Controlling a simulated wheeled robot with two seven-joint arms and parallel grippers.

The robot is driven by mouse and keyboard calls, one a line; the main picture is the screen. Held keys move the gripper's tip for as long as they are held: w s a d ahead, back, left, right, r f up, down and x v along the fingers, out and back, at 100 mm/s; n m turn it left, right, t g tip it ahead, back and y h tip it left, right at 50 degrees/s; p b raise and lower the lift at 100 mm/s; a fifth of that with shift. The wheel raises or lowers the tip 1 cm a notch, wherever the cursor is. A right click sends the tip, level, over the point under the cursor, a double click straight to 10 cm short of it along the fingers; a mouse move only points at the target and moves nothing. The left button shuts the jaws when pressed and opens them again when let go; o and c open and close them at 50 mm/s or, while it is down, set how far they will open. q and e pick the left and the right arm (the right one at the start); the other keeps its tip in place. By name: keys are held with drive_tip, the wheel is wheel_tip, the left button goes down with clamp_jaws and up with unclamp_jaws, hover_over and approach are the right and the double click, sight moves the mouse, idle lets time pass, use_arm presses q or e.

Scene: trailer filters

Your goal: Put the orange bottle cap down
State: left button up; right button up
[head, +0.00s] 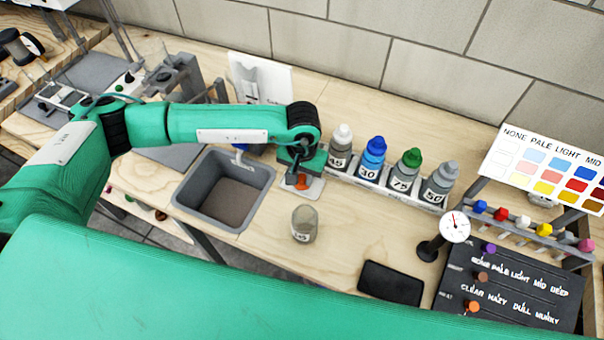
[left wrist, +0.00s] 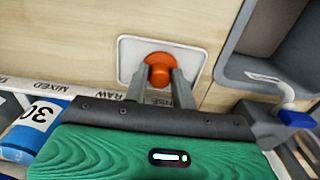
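The orange bottle cap (left wrist: 159,72) is between the fingertips of my left gripper (left wrist: 160,80) in the left wrist view, with a fingertip against each side. The cap is over a white square pad (left wrist: 130,50); I cannot tell whether it rests on it. In the head view the cap (head: 301,182) shows under my left gripper (head: 298,172), on the pad (head: 316,189) between the grey basin and the bottle rack. My right gripper is not in view.
A grey basin (head: 180,196) stands left of the pad. A rack of bottles with white, blue (head: 372,158), green and grey caps stands right. An open-looking jar (head: 304,224) stands in front. A black slab (head: 390,283) and dial gauge (head: 454,227) are further right.

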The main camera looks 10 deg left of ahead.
sight(302, 176)
use_arm(q)
drive_tip(key=shift+o, duration=1.3)
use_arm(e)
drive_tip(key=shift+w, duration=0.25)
use_arm(q)
drive_tip(key=shift+r, duration=0.35)
wheel_tip(302, 176, up, 3)
drive_tip(key=shift+b, duration=0.45)
wheel_tip(302, 176, up, 4)
drive_tip(key=shift+f+b, duration=0.1)
drive_tip(key=shift+b, duration=0.4)
wheel_tip(302, 176, up, 5)
drive_tip(key=shift+f+b, duration=0.1)
drive_tip(key=shift+b, duration=0.3)
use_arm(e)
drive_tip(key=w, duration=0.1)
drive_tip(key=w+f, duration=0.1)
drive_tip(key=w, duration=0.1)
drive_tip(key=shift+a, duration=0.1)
